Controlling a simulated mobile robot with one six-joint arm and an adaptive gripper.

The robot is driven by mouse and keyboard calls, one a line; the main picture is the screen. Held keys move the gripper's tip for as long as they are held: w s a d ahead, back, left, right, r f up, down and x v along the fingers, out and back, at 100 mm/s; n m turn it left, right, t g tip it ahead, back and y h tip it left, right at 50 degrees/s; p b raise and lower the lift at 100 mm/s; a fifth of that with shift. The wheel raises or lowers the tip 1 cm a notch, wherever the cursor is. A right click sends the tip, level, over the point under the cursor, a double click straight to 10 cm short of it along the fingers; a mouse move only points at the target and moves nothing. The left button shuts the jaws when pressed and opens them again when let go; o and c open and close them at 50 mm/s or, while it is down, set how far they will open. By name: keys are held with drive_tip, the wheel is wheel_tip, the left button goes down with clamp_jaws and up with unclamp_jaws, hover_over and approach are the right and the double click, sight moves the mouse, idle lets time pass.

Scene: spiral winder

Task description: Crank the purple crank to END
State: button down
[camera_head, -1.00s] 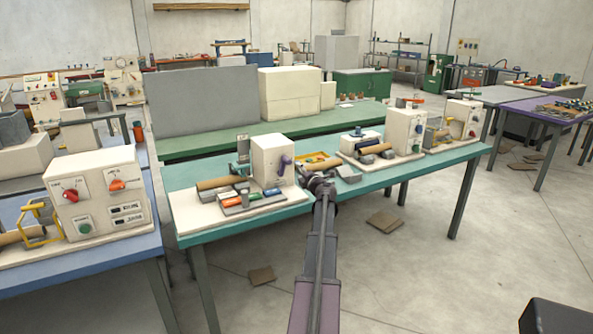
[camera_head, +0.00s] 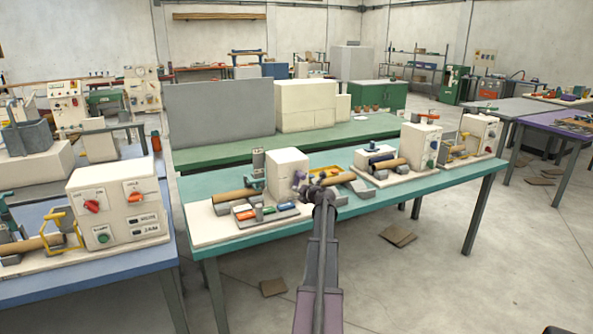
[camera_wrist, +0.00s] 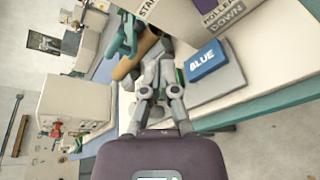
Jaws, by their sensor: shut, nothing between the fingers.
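The purple crank (camera_head: 299,180) is on the right side of a white box (camera_head: 287,166) on the teal table. My gripper (camera_head: 318,190) is in front of that box, just right of and below the crank in the head view. Contact with it cannot be told. In the wrist view my gripper (camera_wrist: 163,55) is shut and empty, its fingertips close to a brown roll (camera_wrist: 133,58) and green parts. A blue button marked BLUE (camera_wrist: 207,61) lies right of the fingers.
On the teal table (camera_head: 300,228), another roll (camera_head: 235,196) and colored buttons (camera_head: 262,212) lie left of my gripper. More winder machines (camera_head: 420,146) stand at right. A blue table (camera_head: 120,258) with a white control box (camera_head: 118,202) is at left.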

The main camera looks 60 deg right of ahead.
drive_tip(key=w+a+n+g+y+p, duration=0.1)
drive_tip(key=w+n+g+p, duration=0.1)
drive_tip(key=n, duration=0.2)
drive_tip(key=w+a+f+n+g+y+p, duration=0.1)
drive_tip(key=w+n+g+p, duration=0.1)
drive_tip(key=w+n, duration=0.1)
drive_tip(key=w+a+f+n+g+y+p, duration=0.1)
drive_tip(key=w+n+g+p, duration=0.1)
drive_tip(key=n, duration=0.2)
drive_tip(key=shift+w+a+f+n, duration=0.15)
drive_tip(key=shift+f+n, duration=0.1)
drive_tip(key=shift+n, duration=0.15)
drive_tip(key=shift+w+a+n+g+p, duration=0.15)
drive_tip(key=shift+n+g+p, duration=0.3)
drive_tip(key=shift+n+g, duration=0.25)
drive_tip(key=w+r+n+g+h+p, duration=0.3)
drive_tip(key=r+n+g+h+p, duration=0.3)
drive_tip(key=r+n+g+p, duration=0.4)
wheel_tip(320, 180, up, 4)
drive_tip(key=n+g, duration=0.2)
drive_tip(key=n, duration=0.1)
drive_tip(key=shift+d+r, duration=0.15)
drive_tip(key=shift+d, duration=0.2)
